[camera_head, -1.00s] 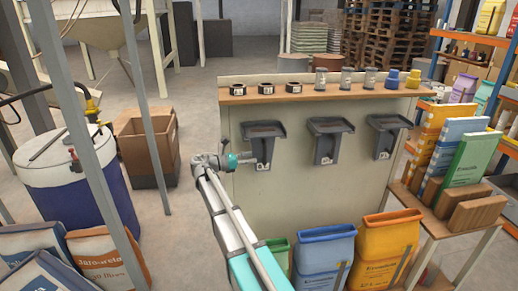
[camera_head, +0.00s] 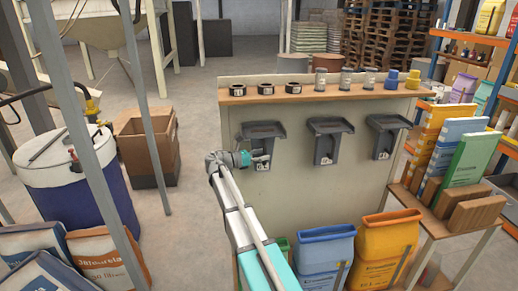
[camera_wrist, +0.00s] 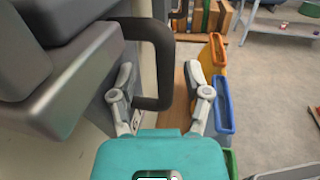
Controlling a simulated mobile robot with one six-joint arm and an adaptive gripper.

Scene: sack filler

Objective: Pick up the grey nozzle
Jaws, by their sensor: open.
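Three grey spout-shaped fittings are mounted on the front of the pale panel; I take these as the grey nozzles, and which one is meant I cannot tell. The left fitting (camera_head: 263,130) is nearest my gripper (camera_head: 260,159), which is at its lower part. The middle fitting (camera_head: 329,140) and the right fitting (camera_head: 388,135) are apart from it. In the wrist view, the grey body (camera_wrist: 50,75) fills the left, and its dark loop handle (camera_wrist: 165,45) stands between the open fingers of my gripper (camera_wrist: 160,75). Contact cannot be told.
The panel's wooden top (camera_head: 300,96) bears black rings, glass jars and blue and yellow pieces. A white and blue drum (camera_head: 75,185) stands left. Open floor lies between the cardboard box (camera_head: 147,140) and panel.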

